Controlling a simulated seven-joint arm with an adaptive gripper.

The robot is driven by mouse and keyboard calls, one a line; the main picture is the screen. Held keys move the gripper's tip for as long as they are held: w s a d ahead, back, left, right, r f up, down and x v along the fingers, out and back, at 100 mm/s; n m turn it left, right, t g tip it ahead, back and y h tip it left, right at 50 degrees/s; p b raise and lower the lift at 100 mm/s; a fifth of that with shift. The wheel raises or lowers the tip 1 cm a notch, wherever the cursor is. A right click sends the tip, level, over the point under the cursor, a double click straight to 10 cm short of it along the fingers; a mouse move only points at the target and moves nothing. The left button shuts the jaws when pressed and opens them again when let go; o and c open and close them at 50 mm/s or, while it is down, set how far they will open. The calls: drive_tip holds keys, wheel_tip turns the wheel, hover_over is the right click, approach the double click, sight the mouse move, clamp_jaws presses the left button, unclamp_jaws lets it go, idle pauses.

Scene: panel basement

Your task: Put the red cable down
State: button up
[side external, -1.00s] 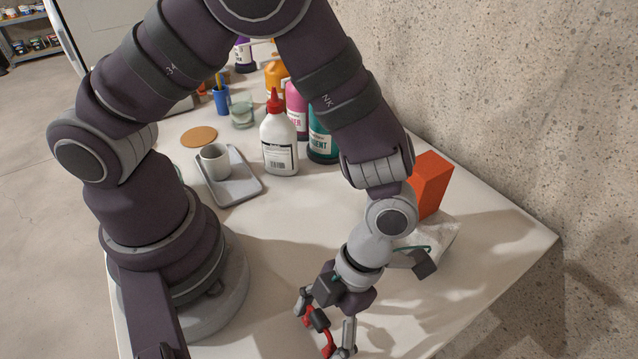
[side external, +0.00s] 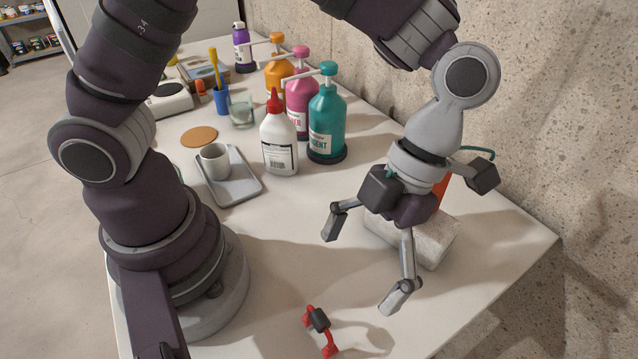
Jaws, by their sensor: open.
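The red cable (side external: 328,343), a short red piece with a dark block around its middle, lies on the white table (side external: 270,290) near the front edge. My gripper (side external: 358,272) is open and empty, with its fingers spread wide. It hangs above the table, above and to the right of the cable in the picture, apart from it.
A pale block (side external: 440,240) and a mostly hidden red-orange box (side external: 441,188) stand behind my gripper. The table's middle is clear.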

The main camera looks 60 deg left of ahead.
drive_tip(key=a+r+m+t, duration=0.4)
drive_tip(key=a+m, duration=0.4)
drive_tip(key=m, duration=1)
drive_tip(key=a+r+m+t, duration=0.5)
drive_tip(key=a+m, duration=0.3)
drive_tip(key=m, duration=1)
drive_tip(key=shift+w+r+t, duration=0.15)
drive_tip(key=shift+w+t, duration=0.15)
drive_tip(key=shift+t, duration=0.3)
